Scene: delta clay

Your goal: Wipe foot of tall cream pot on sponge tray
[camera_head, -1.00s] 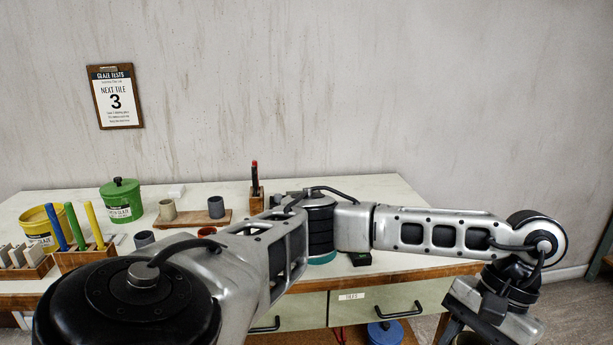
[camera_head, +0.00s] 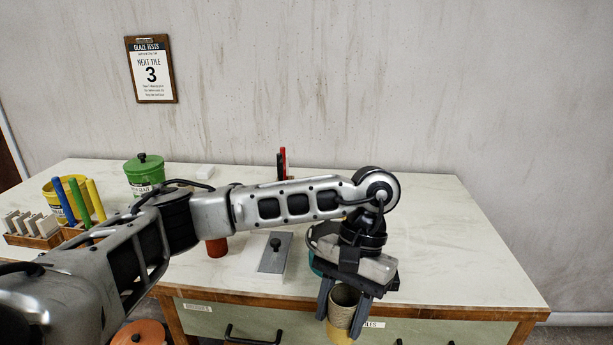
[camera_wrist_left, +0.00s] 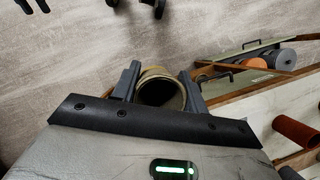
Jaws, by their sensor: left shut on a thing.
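My left gripper (camera_head: 343,308) is shut on a cream-tan pot (camera_head: 345,296), one finger on each side. The pot is upright with its open mouth up, in front of the table's front edge near the drawers. A yellow part shows just below it at the picture's bottom; I cannot tell whether it belongs to the pot. In the left wrist view the pot's round mouth (camera_wrist_left: 160,90) sits between the two fingers. The pot's foot is hidden. I cannot make out the sponge tray. My right gripper is not in view.
A white-and-grey block with a black knob (camera_head: 272,258) and a red-orange cylinder (camera_head: 217,247) stand near the front edge. A green lidded tub (camera_head: 145,175), yellow tub (camera_head: 52,197) and tile rack (camera_head: 35,232) stand left. The table's right side (camera_head: 450,235) is clear.

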